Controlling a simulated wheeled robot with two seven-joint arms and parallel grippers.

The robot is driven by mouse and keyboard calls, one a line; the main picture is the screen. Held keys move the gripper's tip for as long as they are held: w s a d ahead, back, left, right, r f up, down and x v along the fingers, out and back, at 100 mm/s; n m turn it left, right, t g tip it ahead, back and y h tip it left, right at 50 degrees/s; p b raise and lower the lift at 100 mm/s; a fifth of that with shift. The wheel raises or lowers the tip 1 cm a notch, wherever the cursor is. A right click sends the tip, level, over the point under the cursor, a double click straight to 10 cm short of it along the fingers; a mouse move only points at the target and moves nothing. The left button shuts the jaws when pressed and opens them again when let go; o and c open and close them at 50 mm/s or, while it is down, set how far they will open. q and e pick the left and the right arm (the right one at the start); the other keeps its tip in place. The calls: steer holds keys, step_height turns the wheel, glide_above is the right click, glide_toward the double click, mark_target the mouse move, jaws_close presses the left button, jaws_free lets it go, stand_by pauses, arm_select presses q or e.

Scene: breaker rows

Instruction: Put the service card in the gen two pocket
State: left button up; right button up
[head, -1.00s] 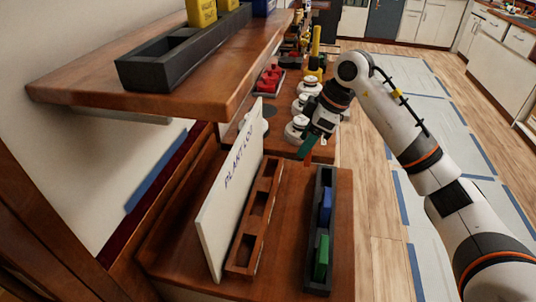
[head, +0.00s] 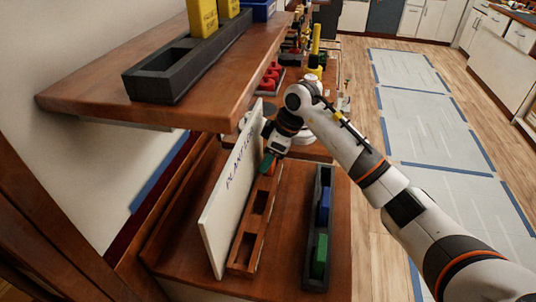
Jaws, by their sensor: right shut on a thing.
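My right gripper (head: 272,150) is shut on a teal card (head: 267,163), whose lower part sticks out below the jaws. The card is over the far end of a brown wooden rack (head: 249,245) with several open pockets, in front of the white plant log board (head: 226,205). I cannot tell whether the card's lower edge is inside a pocket or just above it. The near pockets look empty. No label for gen two is readable. My left gripper is not in view.
A dark tray (head: 313,271) right of the rack holds a blue block (head: 324,205) and a green block (head: 320,257). A wooden shelf (head: 75,97) overhangs at upper left, carrying a dark bin (head: 162,82) with yellow pieces. Bare counter lies between rack and tray.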

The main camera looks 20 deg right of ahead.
steer(key=shift+w, duration=0.1)
steer(key=shift+f, duration=0.15)
steer(key=o, duration=1)
steer(key=shift+c, duration=0.2)
steer(key=v, duration=1.2)
steer(key=shift+b, duration=0.3)
